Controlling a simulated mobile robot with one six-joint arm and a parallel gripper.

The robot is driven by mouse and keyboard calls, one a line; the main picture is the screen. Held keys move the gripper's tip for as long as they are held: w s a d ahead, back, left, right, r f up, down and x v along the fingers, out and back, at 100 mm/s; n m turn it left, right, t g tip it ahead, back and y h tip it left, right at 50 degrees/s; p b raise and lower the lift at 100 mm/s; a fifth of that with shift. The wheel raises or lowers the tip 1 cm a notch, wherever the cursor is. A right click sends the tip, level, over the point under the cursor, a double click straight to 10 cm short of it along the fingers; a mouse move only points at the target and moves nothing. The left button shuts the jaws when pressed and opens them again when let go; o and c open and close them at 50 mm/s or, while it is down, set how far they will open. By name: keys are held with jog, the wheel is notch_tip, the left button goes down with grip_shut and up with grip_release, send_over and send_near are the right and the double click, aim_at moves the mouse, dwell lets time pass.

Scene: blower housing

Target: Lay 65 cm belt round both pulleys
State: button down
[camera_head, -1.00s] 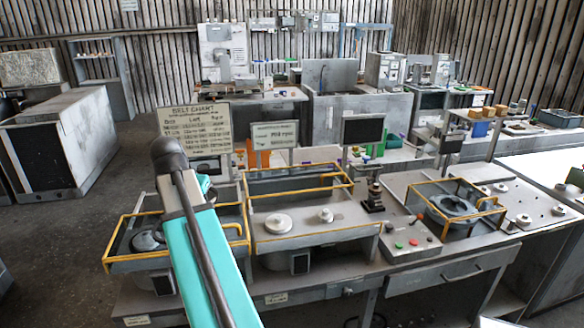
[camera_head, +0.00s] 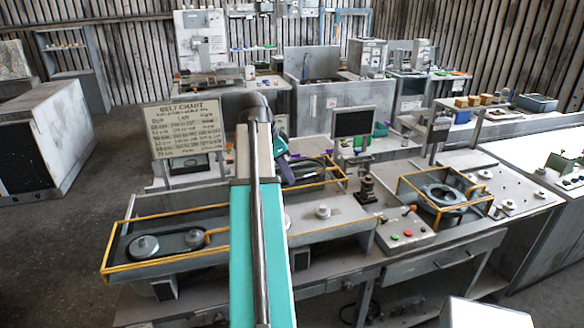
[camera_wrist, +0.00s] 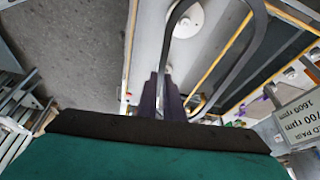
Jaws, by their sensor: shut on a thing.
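My gripper (camera_wrist: 167,103) is shut on a dark belt (camera_wrist: 234,80), which hangs as a long open loop in the wrist view. In the head view my gripper (camera_head: 286,172) is beyond the middle pan, with a bit of the belt (camera_head: 322,160) to its right. Two pale pulleys stand on the middle pan: the right pulley (camera_head: 322,211) is clear, while the left pulley (camera_head: 288,221) is partly hidden by my arm. A pale pulley (camera_wrist: 186,18) shows through the loop in the wrist view; the belt appears above it, not seated. Two grey pulleys (camera_head: 144,246) (camera_head: 194,238) sit in the left pan.
Yellow rails (camera_head: 125,268) edge the pans. A belt chart (camera_head: 187,127) stands behind the left pan, and a dark monitor (camera_head: 362,121) behind the middle one. A button panel (camera_head: 404,228) and a yellow-framed round housing (camera_head: 443,194) are at the right.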

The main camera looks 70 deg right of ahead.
jog(key=shift+s+d+r+m+y, duration=0.15)
jog(key=shift+s+d+m, duration=0.1)
jog(key=shift+s, duration=0.3)
jog(key=shift+s+d+r+m+y, duration=0.1)
jog(key=shift+s+d+r+m, duration=0.15)
jog(key=shift+s, duration=0.3)
jog(key=shift+s+d+r+m+y, duration=0.1)
jog(key=shift+s+d+m, duration=0.2)
jog(key=shift+s, duration=0.25)
jog(key=shift+f, duration=0.2)
jog(key=shift+f+b, duration=2.55)
jog(key=shift+f, duration=6.25)
jog(key=shift+w+a+f+b, duration=0.1)
jog(key=shift+f+b, duration=0.45)
jog(key=shift+f, duration=0.5)
jog(key=c, duration=1.8)
grip_release()
jog(key=shift+r, duration=0.1)
